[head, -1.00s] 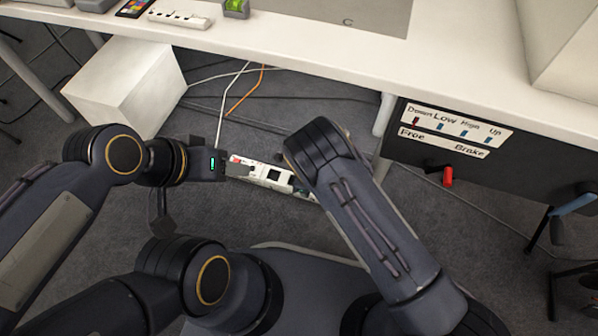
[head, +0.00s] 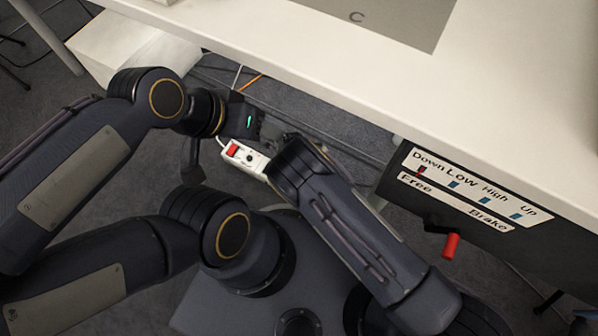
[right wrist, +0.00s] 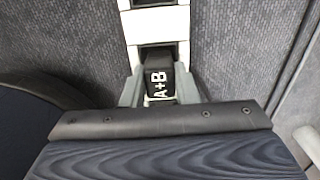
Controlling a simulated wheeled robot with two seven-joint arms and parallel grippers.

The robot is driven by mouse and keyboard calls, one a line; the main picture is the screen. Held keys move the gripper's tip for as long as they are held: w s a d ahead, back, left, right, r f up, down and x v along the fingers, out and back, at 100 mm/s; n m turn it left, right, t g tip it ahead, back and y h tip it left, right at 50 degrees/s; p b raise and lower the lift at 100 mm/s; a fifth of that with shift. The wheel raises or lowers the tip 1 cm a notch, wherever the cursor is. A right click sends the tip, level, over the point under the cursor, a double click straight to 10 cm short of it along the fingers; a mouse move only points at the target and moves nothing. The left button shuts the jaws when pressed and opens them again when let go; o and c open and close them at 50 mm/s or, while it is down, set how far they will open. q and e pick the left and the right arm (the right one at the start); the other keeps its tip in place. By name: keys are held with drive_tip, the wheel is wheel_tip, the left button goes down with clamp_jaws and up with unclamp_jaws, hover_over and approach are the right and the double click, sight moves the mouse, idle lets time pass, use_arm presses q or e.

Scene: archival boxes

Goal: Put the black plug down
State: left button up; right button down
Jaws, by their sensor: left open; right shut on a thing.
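A black plug (right wrist: 158,80) marked "A+B" sits between the fingers of my right gripper (right wrist: 158,92) in the right wrist view, which is shut on it. The plug lies over a white power strip (right wrist: 128,28); I cannot tell whether it is seated in a socket. In the head view the strip (head: 258,163), with a red switch, shows below my left gripper, partly covered by my right arm, which also hides the right gripper and plug. My left gripper (head: 263,127) is open, close above the strip; I cannot tell whether they touch.
A white desk (head: 400,85) spans the top of the head view. A white box (head: 125,45) stands at the left. A dark panel with labels (head: 475,190) and a red handle (head: 450,245) is at the right. Cables (head: 247,85) run over the grey carpet.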

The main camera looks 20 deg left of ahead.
drive_tip(key=shift+f, duration=0.6)
drive_tip(key=shift+r, duration=0.1)
drive_tip(key=c, duration=1.1)
unclamp_jaws()
use_arm(q)
drive_tip(key=shift+w+d+f, duration=0.25)
drive_tip(key=shift+d+f, duration=0.05)
